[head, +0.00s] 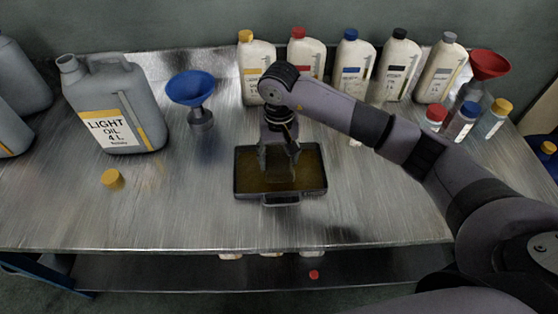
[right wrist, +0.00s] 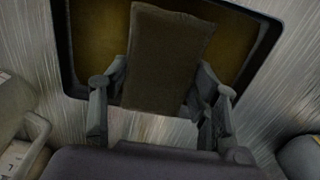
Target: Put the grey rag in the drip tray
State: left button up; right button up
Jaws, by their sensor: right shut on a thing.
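The drip tray (head: 312,178) is a dark shallow rectangle with brownish oil-coloured contents, at the middle of the metal table. My right gripper (head: 279,164) points down over the tray in the head view. In the right wrist view its fingers (right wrist: 160,100) are shut on the grey rag (right wrist: 168,55), a flat brownish-grey strip that stretches away over the tray (right wrist: 95,40). In the head view the rag (head: 281,175) shows only as a small dull patch between the fingers. I cannot tell whether it touches the tray's floor. My left gripper is in neither view.
A grey light oil jug (head: 115,110) and a blue funnel (head: 191,90) stand to the left, with a yellow cap (head: 112,179) lying in front. Several bottles line the back. A red funnel (head: 488,66) and small capped jars stand at right. The front table strip is clear.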

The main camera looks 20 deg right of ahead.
aim_at(279, 159)
notch_tip(279, 159, down, 3)
jog(key=shift+r, duration=0.2)
jog(key=shift+f, duration=0.25)
jog(key=o, duration=1)
jog(key=shift+r, duration=0.2)
notch_tip(279, 159, up, 12)
jog(key=b, duration=0.2)
